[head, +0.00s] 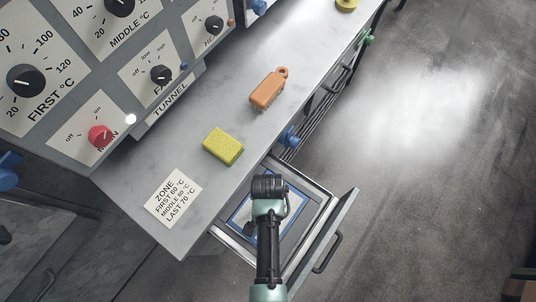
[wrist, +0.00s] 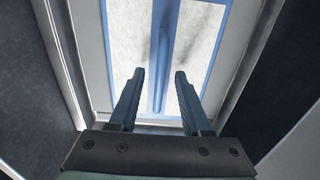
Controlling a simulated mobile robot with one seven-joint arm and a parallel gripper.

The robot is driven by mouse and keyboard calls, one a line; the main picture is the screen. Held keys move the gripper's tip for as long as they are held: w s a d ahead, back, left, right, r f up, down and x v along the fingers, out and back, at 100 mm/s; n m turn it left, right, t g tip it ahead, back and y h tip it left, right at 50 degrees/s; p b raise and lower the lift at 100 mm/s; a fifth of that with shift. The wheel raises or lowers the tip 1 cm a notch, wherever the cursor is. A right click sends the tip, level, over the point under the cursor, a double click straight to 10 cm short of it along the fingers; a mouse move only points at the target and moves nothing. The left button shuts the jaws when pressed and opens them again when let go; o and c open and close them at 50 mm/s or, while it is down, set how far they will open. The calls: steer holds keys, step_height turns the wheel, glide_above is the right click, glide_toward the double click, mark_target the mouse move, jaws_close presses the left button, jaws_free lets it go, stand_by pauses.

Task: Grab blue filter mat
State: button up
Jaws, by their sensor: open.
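The blue filter mat (wrist: 129,35) lies in the open drawer (head: 335,232). It has a blue frame, pale mesh panels and a raised blue bar (wrist: 163,45) down its middle in the wrist view. In the head view parts of its blue frame (head: 241,211) show beside my arm, which hides much of it. My gripper (wrist: 159,74) is open above the mat, pointing down into the drawer. In the wrist view its two fingers appear on either side of the blue bar, with nothing held. I cannot tell how far the fingertips are above the mat.
The drawer is pulled out below the grey counter (head: 215,110), with a dark handle (head: 328,252) on its front. A yellow sponge (head: 222,146), an orange object (head: 268,89) and a zone label (head: 172,198) lie on the counter. The floor to the right is clear.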

steer(key=shift+f, duration=0.6)
jaws_close()
stand_by(1.0)
